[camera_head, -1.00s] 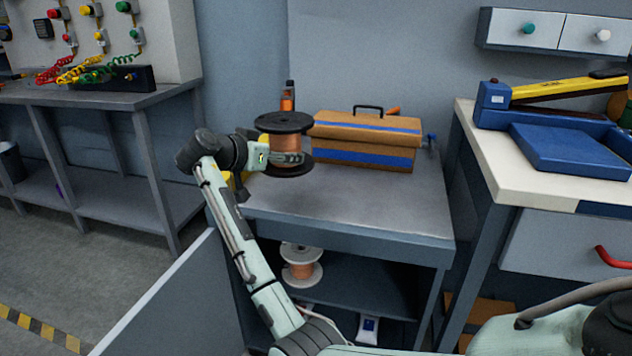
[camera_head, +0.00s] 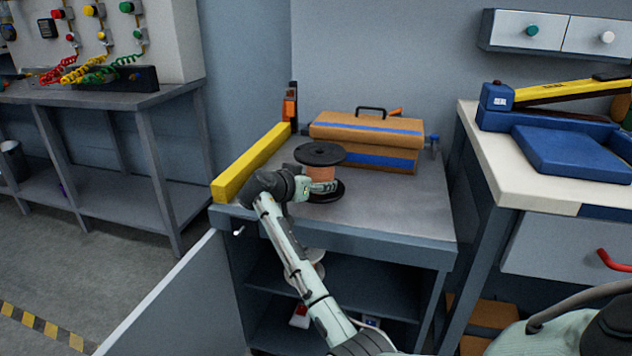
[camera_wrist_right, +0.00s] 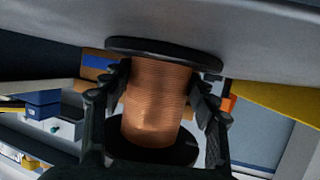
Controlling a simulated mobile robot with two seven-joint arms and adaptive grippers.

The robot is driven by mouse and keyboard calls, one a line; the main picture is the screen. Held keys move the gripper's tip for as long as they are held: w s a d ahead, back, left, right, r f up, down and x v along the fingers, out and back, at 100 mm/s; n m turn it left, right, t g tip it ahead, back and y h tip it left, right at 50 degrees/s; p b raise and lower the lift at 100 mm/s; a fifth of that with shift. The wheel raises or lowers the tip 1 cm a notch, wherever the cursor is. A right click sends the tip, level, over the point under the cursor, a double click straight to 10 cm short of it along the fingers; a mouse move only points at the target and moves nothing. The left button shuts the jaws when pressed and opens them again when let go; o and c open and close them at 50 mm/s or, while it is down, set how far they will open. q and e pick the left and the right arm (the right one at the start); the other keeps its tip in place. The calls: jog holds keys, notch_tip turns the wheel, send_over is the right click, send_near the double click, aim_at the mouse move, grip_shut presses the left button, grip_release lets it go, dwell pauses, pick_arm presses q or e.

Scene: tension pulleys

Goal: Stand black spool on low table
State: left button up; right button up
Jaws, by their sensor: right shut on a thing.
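The black spool (camera_head: 319,155), with black flanges and copper wire wound between them, is upright over the front left part of the low table (camera_head: 400,212). My right gripper (camera_head: 318,188) is shut on the spool from the left, around its wound middle. In the right wrist view, the fingers (camera_wrist_right: 160,105) lie on either side of the copper winding (camera_wrist_right: 158,100). The flange nearer the grey tabletop is at or very close to it; I cannot tell whether it touches. My left gripper is not in view.
A brown case (camera_head: 366,140) with a blue stripe stands behind the spool. A yellow bar (camera_head: 250,163) runs along the table's left edge, with an orange and black tool (camera_head: 290,105) at its far end. The tabletop's right front is clear. Another spool (camera_head: 310,262) is partly hidden below.

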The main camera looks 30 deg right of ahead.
jog(key=shift+r, duration=0.15)
jog(key=o, duration=1.8)
jog(key=shift+o, duration=0.2)
jog(key=v, duration=1.2)
jog(key=shift+a, duration=0.1)
